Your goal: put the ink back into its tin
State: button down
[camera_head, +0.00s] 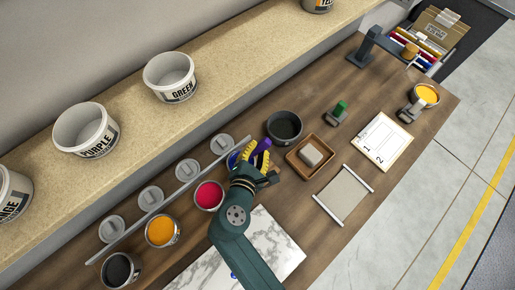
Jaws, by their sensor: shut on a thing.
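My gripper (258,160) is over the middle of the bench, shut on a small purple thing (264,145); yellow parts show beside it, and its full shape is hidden. A partly hidden blue tin (234,159) is just left of my gripper. Open tins of red ink (209,195), orange ink (162,230) and black ink (121,269) stand in a row to the lower left. A tin of yellow ink (426,94) stands at the right. White tubs labelled PURPLE (72,130) and GREEN (156,75) stand on the raised shelf.
Grey lids (151,197) lie along a metal rail (160,204). A dark bowl (284,127), a wooden tray (294,158) with a pale block, a framed sheet (343,194) and a numbered card (397,145) lie to the right. A marble slab (270,228) is under my arm.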

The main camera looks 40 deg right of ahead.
aim_at(257, 151)
notch_tip(257, 151, up, 9)
jog(key=p, duration=0.9)
jog(key=shift+f, duration=0.25)
